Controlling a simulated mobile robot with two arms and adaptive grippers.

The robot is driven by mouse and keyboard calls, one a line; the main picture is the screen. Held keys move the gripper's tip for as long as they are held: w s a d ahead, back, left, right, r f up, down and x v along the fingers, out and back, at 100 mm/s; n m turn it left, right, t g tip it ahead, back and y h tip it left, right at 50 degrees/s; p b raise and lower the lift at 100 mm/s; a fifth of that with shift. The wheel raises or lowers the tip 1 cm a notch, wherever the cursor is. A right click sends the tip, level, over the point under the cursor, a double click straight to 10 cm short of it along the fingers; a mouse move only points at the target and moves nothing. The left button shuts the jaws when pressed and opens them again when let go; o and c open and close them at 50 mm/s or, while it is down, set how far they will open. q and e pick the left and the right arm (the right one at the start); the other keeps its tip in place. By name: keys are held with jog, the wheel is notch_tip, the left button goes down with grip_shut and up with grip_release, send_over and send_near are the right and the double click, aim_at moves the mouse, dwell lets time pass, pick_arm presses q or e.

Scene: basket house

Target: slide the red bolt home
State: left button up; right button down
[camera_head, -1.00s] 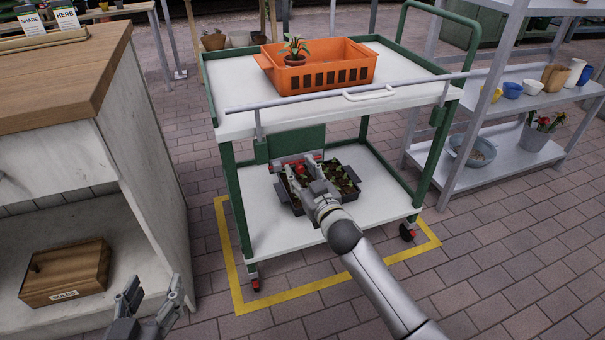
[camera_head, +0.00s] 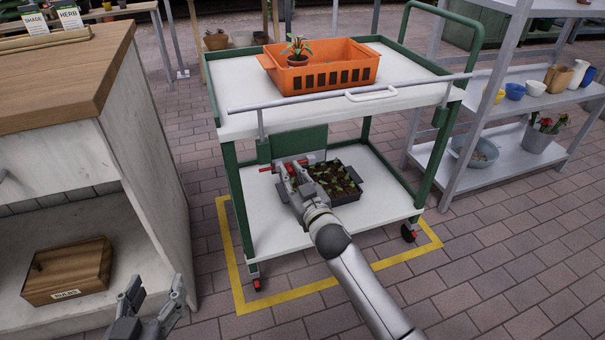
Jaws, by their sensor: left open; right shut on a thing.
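The red bolt (camera_head: 267,169) runs across the lower edge of the green panel (camera_head: 300,143) under the trolley's top deck. Its red shows on both sides of my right gripper (camera_head: 290,173), which covers its middle. My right gripper is shut on the bolt, reaching in from the front over the lower shelf. My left gripper (camera_head: 156,292) is open and empty at the bottom left, in front of the wooden cabinet, well away from the bolt. My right fingers hide whatever the bolt's end meets.
The trolley's lower shelf (camera_head: 262,229) bears a dark tray of seedlings (camera_head: 345,190) close beside my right wrist. An orange crate (camera_head: 355,66) with a potted plant stands on the top deck. A cabinet (camera_head: 75,140) is at left, a grey shelf rack (camera_head: 520,147) at right.

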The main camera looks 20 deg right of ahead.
jog(key=shift+a, duration=0.4)
jog(key=c, duration=1.3)
grip_release()
jog(key=shift+a, duration=0.15)
jog(key=s+d, duration=0.1)
jog(key=s, duration=1.1)
jog(key=shift+d, duration=0.15)
